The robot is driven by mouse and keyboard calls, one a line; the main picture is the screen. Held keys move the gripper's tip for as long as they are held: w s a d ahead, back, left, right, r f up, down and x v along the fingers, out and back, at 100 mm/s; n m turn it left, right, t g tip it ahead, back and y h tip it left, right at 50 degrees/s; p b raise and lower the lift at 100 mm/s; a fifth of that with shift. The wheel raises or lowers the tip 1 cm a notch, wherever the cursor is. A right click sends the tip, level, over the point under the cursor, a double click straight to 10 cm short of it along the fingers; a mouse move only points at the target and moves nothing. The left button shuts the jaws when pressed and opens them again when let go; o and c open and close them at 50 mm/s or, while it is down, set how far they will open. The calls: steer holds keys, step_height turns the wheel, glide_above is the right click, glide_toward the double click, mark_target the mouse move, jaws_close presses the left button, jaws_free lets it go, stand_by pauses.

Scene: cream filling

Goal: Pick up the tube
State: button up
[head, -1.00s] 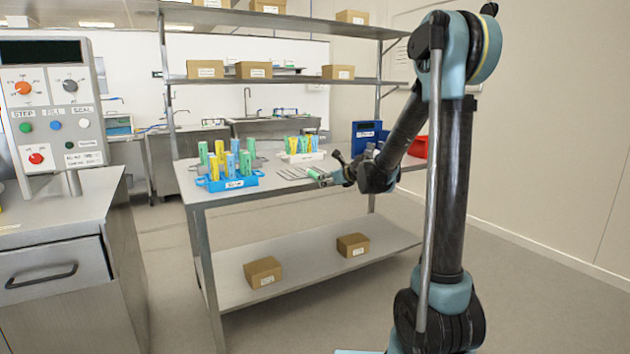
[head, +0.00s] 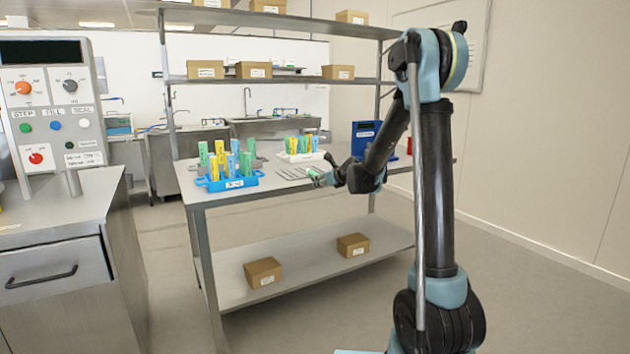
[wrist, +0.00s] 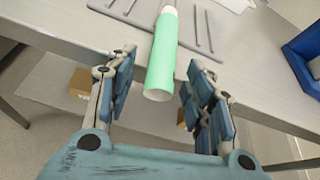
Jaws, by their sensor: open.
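A light green tube (wrist: 162,55) with a pale cap lies on the metal table at its front edge, beside a small rack of thin bars. In the wrist view its near end points toward my palm and lies between my two fingers. My gripper (wrist: 161,74) is open, with a gap on each side of the tube. In the head view the tube (head: 315,173) is small and partly covered by my gripper (head: 324,177).
A blue rack (head: 228,183) of green, yellow and blue tubes stands left on the table (head: 270,192). A white rack (head: 302,157) of tubes stands behind. A blue bin (head: 366,137) is at the right. Boxes sit on the shelves.

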steer(key=shift+c, duration=0.6)
steer(key=c, duration=0.7)
steer(key=shift+r, duration=0.15)
